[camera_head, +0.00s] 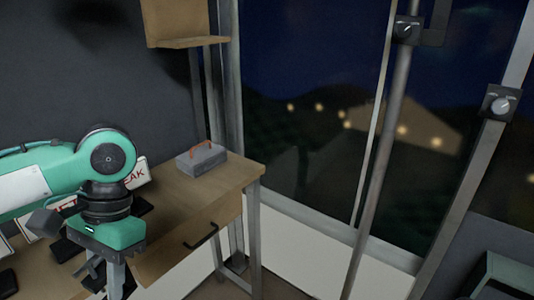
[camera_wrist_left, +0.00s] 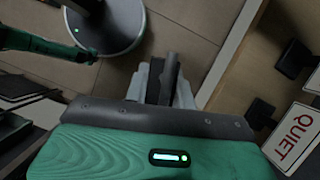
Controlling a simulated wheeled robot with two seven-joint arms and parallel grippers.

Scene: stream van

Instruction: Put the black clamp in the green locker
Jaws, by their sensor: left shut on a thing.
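My left gripper (camera_head: 115,277) comes in from the left in the head view, pointing down in front of the wooden desk. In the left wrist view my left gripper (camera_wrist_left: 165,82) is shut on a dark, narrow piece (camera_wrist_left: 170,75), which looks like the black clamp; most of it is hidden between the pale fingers. A green-edged, box-like thing (camera_head: 503,270) is cut off at the lower right of the head view, far from the gripper; I cannot tell whether it is the green locker. My right gripper is not in view.
The wooden desk (camera_head: 225,174) carries a grey box with an orange handle (camera_head: 201,158), signs and dark items. Its drawer (camera_head: 190,240) has a black handle. A "QUIET" sign (camera_wrist_left: 293,138) shows in the wrist view. Metal posts (camera_head: 385,150) stand before the dark window.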

